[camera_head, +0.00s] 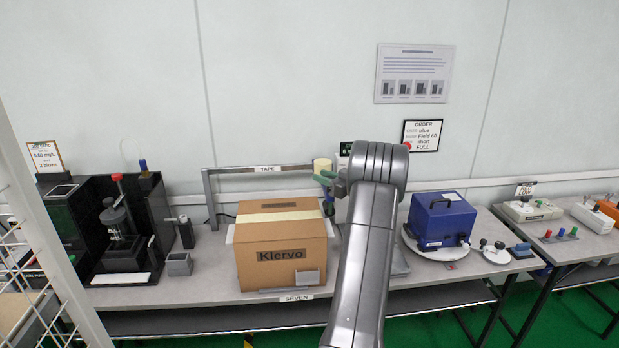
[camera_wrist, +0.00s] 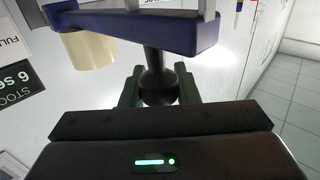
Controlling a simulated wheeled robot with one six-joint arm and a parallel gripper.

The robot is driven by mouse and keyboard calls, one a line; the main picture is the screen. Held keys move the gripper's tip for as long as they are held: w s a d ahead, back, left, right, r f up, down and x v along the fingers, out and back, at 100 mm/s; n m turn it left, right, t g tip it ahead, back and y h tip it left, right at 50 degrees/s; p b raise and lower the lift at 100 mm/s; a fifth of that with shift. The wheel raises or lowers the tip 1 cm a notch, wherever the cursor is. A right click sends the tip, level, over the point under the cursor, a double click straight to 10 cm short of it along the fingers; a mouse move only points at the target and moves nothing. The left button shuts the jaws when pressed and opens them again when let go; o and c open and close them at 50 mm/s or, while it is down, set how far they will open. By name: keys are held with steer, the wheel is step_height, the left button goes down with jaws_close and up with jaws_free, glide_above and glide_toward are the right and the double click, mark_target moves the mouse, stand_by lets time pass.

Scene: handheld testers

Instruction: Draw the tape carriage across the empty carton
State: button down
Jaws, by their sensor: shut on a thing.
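The brown carton (camera_head: 284,256), marked Klervo, sits closed on the bench under the grey tape frame (camera_head: 208,196). A pale strip (camera_head: 278,217) runs along its top; I cannot tell if it is tape. The tape carriage is at the right end of the frame, mostly hidden by my arm; its cream tape roll (camera_head: 322,166) shows. In the wrist view the carriage is a blue bar (camera_wrist: 135,32) with the roll (camera_wrist: 86,50) and a dark rounded handle (camera_wrist: 156,77). My gripper (camera_wrist: 157,88) has its green fingers shut on that handle.
A black device (camera_head: 120,240) stands left of the carton, with a small grey block (camera_head: 179,264) between. A blue box (camera_head: 440,220) on a white round plate is right of my arm. Signs hang on the wall behind.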

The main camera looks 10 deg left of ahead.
steer(key=shift+w+d, duration=0.1)
steer(key=shift+d, duration=0.25)
steer(key=c, duration=1.1)
jaws_free()
steer(key=b+v, duration=0.3)
steer(key=v, duration=1)
steer(key=shift+s+d, duration=0.25)
steer(key=shift+d, duration=0.05)
steer(key=shift+a, duration=0.1)
